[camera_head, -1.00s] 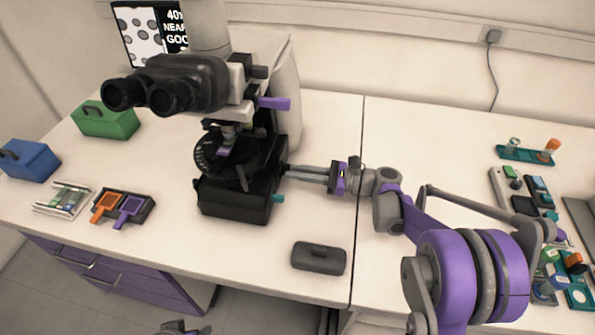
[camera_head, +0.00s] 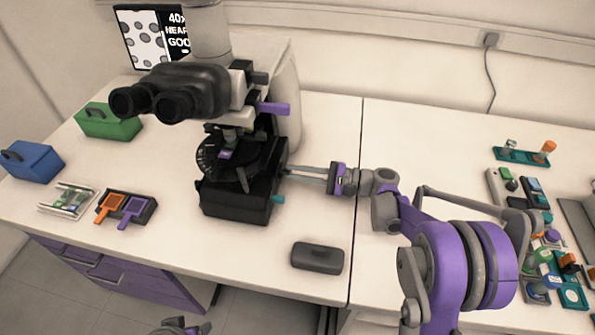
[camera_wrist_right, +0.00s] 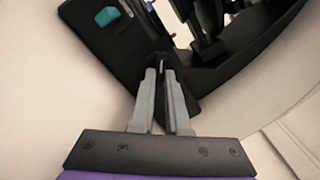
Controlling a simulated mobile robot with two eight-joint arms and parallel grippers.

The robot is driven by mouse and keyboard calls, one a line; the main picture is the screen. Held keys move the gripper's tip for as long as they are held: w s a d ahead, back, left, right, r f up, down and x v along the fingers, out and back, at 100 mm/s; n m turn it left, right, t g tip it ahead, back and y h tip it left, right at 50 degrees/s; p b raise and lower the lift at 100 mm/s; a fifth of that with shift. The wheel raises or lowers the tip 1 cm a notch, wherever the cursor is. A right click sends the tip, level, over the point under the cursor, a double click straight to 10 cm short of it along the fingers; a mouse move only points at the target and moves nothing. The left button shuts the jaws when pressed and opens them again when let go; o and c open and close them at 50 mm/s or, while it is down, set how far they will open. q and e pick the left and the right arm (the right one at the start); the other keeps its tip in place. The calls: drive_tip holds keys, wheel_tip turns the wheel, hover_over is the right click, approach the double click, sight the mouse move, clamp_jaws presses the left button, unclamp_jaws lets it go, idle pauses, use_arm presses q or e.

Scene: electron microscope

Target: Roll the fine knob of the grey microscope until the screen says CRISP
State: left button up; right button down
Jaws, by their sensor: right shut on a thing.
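The grey microscope (camera_head: 234,168) stands on the bench left of centre, with black eyepieces and a black base. My right gripper (camera_head: 290,171) reaches its right side from the right. In the right wrist view the gripper (camera_wrist_right: 162,72) has its fingers close together at the dark base, shut on a small part there. That part, at the place of the fine knob, is mostly hidden by the fingertips. The screen (camera_head: 152,38) behind the microscope shows round grey spots and partly covered text reading 40X, NEAR, GOO. A bit of my left arm shows at the bottom edge; its gripper jaws cannot be made out.
A teal knob (camera_head: 278,199) sits low on the base. A dark grey case (camera_head: 318,257) lies in front of my right arm. Green (camera_head: 108,121) and blue (camera_head: 32,160) boxes, a slide rack and a holder with orange and purple pieces stand left. Several small items crowd the far right.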

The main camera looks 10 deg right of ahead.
drive_tip(key=shift+n+p, duration=0.3)
drive_tip(key=shift+n, duration=1.9)
drive_tip(key=c, duration=0.9)
unclamp_jaws()
drive_tip(key=shift+d, duration=0.1)
drive_tip(key=v, duration=1)
drive_tip(key=shift+s+d+p, duration=0.15)
drive_tip(key=shift+d+p, duration=0.2)
drive_tip(key=shift+r, duration=0.1)
